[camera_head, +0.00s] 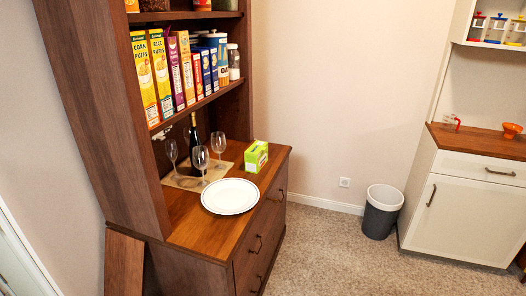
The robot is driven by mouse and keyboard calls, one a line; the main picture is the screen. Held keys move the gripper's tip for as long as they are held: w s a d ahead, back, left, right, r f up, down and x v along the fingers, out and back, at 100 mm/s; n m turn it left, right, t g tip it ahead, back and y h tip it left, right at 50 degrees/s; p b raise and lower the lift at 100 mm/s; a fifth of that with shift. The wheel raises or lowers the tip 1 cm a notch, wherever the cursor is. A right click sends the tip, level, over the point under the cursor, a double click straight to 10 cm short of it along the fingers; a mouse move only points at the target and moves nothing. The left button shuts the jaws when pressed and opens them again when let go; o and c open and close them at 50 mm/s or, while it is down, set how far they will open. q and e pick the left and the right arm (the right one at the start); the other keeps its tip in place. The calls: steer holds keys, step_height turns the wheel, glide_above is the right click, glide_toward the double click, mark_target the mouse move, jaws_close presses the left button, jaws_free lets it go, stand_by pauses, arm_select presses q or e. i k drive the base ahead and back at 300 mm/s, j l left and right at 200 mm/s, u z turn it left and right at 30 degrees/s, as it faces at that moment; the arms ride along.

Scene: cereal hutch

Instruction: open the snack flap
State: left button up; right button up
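A small green and white box (256,156) stands on the right back part of the wooden hutch counter, beside a white plate. It is small in view, and I cannot tell whether it has a flap or whether its top is open or shut. No part is clearly marked as a snack flap. A brown wooden panel (123,264) stands at the hutch's lower left side; I cannot tell what it belongs to. Neither of my grippers is in view.
The white plate (230,196) lies near the counter's front edge. Wine glasses (201,158) and a dark bottle (194,135) stand behind it. Cereal boxes (160,68) fill the shelf above. A bin (381,211) and white cabinet (466,220) stand right; carpet between is clear.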

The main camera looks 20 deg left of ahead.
mark_target(258, 146)
steer(key=i+l, duration=0.15)
steer(key=i, duration=0.75)
steer(key=i+l+u, duration=0.1)
steer(key=i, duration=0.4)
steer(key=i+l+u, duration=0.1)
steer(key=i, duration=0.4)
steer(key=i+l+u, duration=0.1)
steer(key=i+l, duration=0.2)
steer(key=i, duration=0.2)
steer(key=i+l, duration=0.2)
steer(key=i, duration=0.3)
steer(key=i+u, duration=0.1)
steer(key=u, duration=1.4)
